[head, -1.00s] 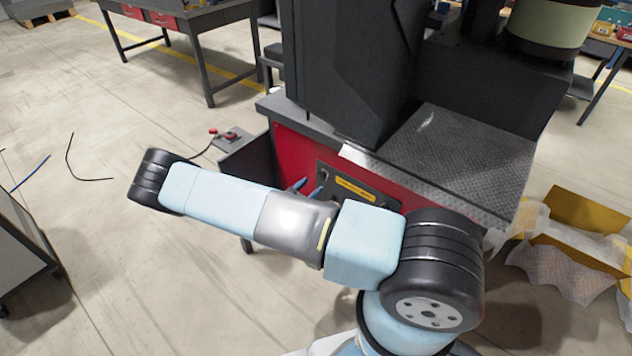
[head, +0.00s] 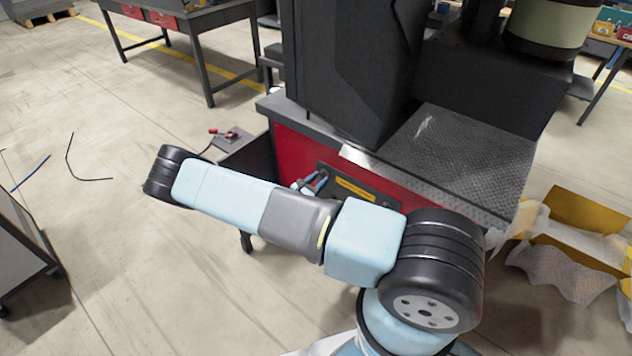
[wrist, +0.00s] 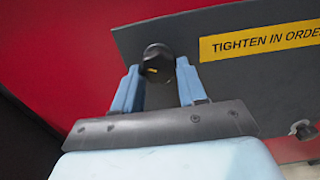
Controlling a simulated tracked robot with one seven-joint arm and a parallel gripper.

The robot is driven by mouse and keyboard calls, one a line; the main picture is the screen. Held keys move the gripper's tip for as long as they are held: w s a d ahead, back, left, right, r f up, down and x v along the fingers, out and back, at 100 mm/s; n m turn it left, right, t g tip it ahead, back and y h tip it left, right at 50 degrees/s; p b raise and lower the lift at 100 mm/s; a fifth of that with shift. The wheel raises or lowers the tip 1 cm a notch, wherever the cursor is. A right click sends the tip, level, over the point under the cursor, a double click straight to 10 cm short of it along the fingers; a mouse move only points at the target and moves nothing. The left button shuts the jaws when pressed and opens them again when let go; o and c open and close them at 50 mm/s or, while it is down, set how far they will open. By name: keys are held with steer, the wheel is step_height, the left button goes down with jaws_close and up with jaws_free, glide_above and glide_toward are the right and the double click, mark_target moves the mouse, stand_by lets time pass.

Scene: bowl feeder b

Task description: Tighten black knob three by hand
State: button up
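A black knob (wrist: 157,63) sits on the dark panel (wrist: 228,82), left of a yellow label (wrist: 262,40) reading "TIGHTEN IN ORDE…". A small yellow mark shows on the knob; I cannot read a number on it. My gripper (wrist: 158,72) is open, with its two light-blue fingers on either side of the knob and a gap to its left. I cannot tell whether the right finger touches it. In the head view my gripper (head: 313,183) is at the panel's left end, partly hidden by my arm. A second knob-like part (wrist: 302,130) is at the right edge of the wrist view.
The panel is on the red front of the machine base (head: 290,152). A textured metal plate (head: 450,160) lies on top. A grey box with a red part (head: 230,138) is to the left. An open yellow carton (head: 590,212) stands on the floor at right.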

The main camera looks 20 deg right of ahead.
steer(key=c, duration=0.6)
steer(key=shift+n, duration=0.4)
steer(key=o, duration=1.1)
steer(key=shift+c, duration=0.2)
steer(key=v, duration=1.3)
steer(key=shift+s+a, duration=0.3)
